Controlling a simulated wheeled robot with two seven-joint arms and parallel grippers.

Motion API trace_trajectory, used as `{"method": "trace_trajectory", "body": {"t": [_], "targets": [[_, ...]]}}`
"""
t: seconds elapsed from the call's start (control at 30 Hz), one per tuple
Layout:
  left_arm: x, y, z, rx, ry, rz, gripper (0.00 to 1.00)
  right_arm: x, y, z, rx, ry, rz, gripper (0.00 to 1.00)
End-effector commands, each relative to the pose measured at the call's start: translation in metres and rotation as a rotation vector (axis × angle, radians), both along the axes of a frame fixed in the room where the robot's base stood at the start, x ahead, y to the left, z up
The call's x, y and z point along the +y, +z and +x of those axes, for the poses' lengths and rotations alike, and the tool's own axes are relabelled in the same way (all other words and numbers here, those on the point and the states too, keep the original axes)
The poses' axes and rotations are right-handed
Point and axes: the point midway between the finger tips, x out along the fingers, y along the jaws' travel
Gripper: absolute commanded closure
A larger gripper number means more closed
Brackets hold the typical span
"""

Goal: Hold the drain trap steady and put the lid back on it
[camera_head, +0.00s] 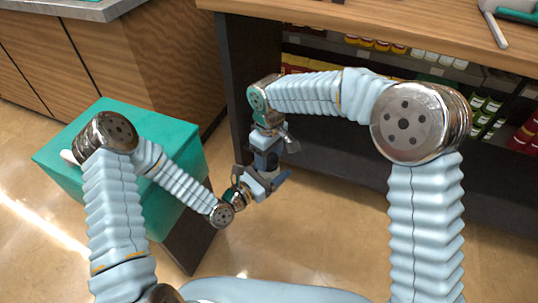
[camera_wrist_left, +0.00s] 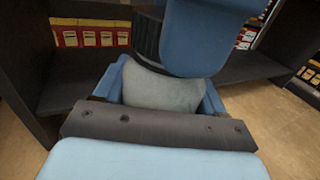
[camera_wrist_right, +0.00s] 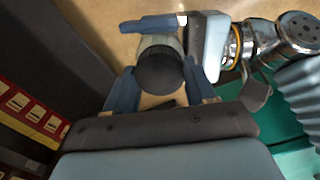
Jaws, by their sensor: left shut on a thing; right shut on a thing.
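The drain trap has a pale grey, rounded cup (camera_wrist_left: 165,88), seen in the left wrist view between the blue fingers of my left gripper (camera_wrist_left: 160,95), which is shut on it. The dark lid (camera_wrist_right: 160,72) is a round cap between the fingers of my right gripper (camera_wrist_right: 163,88), which is shut on it. In the left wrist view the lid's ribbed dark side (camera_wrist_left: 147,40) is right above the cup; a blue finger partly hides both. I cannot tell whether the lid is seated. In the head view, my right gripper (camera_head: 268,150) is above my left gripper (camera_head: 268,182).
A wooden counter (camera_head: 370,25) with dark shelves of small packages (camera_head: 455,70) stands behind the grippers. A green-topped block (camera_head: 180,145) is at the left, beneath my left arm. Open floor (camera_head: 320,220) lies below and right of the grippers.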

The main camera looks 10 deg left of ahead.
Motion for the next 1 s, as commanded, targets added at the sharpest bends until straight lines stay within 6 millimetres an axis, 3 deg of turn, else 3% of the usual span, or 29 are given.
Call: {"method": "trace_trajectory", "body": {"t": [0.1,0.2,0.3,0.43,0.47,0.63,1.0], "targets": [[-0.0006,0.0005,-0.0002,-0.001,-0.002,-0.001,1.00,0.0013,0.0007,-0.0001,-0.004,-0.385,0.000,0.82],[-0.0007,0.0005,-0.0003,-0.001,-0.002,-0.001,1.00,0.0007,0.0002,0.0000,-0.004,-0.664,-0.001,0.82],[-0.0006,0.0005,-0.0004,-0.001,-0.002,-0.001,1.00,0.0004,-0.0002,0.0003,-0.003,-0.832,0.000,0.82],[-0.0007,0.0005,-0.0004,-0.001,-0.002,-0.001,1.00,0.0002,-0.0003,0.0004,-0.002,-0.821,0.001,0.82],[-0.0007,0.0005,-0.0004,-0.001,-0.002,-0.001,1.00,0.0002,-0.0003,0.0004,-0.002,-0.820,0.001,0.42],[-0.0006,0.0005,-0.0004,-0.001,-0.002,-0.001,1.00,0.0002,-0.0005,0.0003,-0.001,-0.818,0.000,0.16],[-0.0004,0.0006,-0.0002,-0.001,-0.001,-0.001,1.00,0.0004,0.0045,0.0004,-0.002,-0.816,0.000,0.15]]}}
